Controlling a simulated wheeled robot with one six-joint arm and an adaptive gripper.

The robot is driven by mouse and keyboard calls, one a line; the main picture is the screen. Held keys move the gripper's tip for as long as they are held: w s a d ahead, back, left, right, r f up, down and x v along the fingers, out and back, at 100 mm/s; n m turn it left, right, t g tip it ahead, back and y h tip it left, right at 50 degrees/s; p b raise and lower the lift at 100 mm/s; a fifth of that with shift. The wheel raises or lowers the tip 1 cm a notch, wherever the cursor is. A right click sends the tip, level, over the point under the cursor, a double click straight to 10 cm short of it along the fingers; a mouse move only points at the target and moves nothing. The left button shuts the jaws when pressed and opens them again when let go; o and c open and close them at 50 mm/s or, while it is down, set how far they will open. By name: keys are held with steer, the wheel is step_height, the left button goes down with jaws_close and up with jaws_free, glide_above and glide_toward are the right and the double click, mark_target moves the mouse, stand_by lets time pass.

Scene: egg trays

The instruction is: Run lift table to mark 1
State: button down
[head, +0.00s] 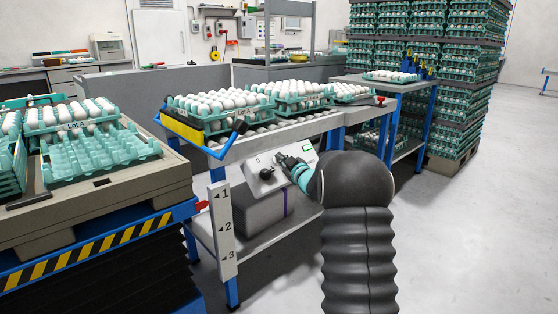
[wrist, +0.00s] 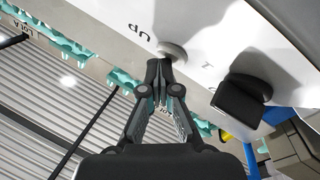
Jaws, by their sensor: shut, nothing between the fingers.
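The lift table (head: 95,245) stands at the left, with a blue frame, a yellow-black striped edge and black bellows below. A mark post (head: 222,232) with 1, 2 and 3 from top to bottom stands beside it. In the picture the blue top's near corner lies a little below the 1; the exact level is hard to tell. The control panel (head: 264,182) is white and sloped. My gripper (wrist: 165,66) is shut and empty, its tips at the round pale button (wrist: 173,50) by the word UP; contact cannot be told. A black knob (wrist: 242,98) is on the same panel.
A pallet (head: 130,190) with egg trays rests on the lift table. A roller conveyor (head: 300,128) carries full egg trays behind the panel. Tall egg stacks (head: 425,80) stand at the back right. The floor at the right is clear.

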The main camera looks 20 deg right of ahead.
stand_by(0.4)
steer(key=shift+s+d+r, duration=0.25)
steer(key=shift+s+r, duration=0.35)
steer(key=shift+s, duration=0.05)
steer(key=s+r+p, duration=0.1)
steer(key=s+d+r, duration=0.1)
steer(key=s+r, duration=0.1)
steer(key=shift+s+d+r+p, duration=0.15)
steer(key=shift+s+r+p, duration=0.1)
steer(key=shift+p, duration=0.1)
stand_by(0.9)
